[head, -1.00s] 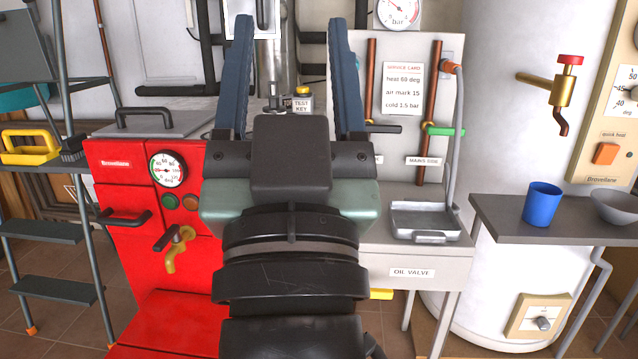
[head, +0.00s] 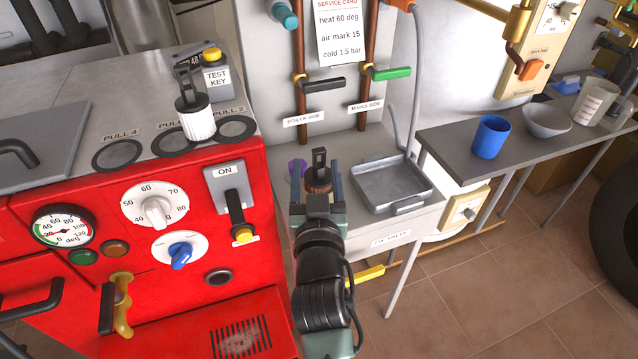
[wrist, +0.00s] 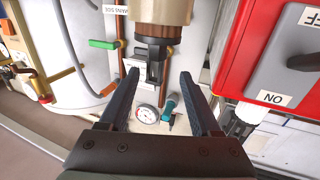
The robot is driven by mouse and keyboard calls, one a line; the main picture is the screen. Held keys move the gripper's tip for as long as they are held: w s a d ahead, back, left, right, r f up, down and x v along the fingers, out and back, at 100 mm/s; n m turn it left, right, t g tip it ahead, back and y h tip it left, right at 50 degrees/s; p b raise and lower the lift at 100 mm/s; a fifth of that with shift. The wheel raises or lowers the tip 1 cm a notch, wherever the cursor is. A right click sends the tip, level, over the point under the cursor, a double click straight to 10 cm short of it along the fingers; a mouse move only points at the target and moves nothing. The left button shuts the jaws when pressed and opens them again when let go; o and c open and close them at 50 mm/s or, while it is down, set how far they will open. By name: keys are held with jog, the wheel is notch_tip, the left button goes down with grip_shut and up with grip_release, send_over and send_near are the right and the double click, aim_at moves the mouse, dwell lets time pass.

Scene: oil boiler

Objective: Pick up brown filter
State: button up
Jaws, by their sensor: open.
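The brown filter (head: 318,184) stands in or on the grey oil valve table beside the red boiler, with a black handle on top. In the wrist view its brown band (wrist: 158,33) shows at the top, below a cream part, and the black handle points toward my gripper. My gripper (head: 317,174) is open, its two blue fingers on either side of the filter in the head view. In the wrist view the end of the handle shows between the fingertips (wrist: 159,76). I cannot tell whether the fingers touch it. The filter's lower part is hidden by my gripper.
A grey tray (head: 391,184) is to the right. The red boiler (head: 150,240) with its ON lever (head: 236,211) stands close on the left. A white filter (head: 198,122) stands on its top. Pipes with valve handles rise behind.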

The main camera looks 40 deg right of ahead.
jog(key=shift+d+x, duration=0.25)
jog(key=shift+x, duration=3.25)
jog(key=shift+s+r, duration=0.15)
jog(key=shift+s, duration=0.05)
grip_shut()
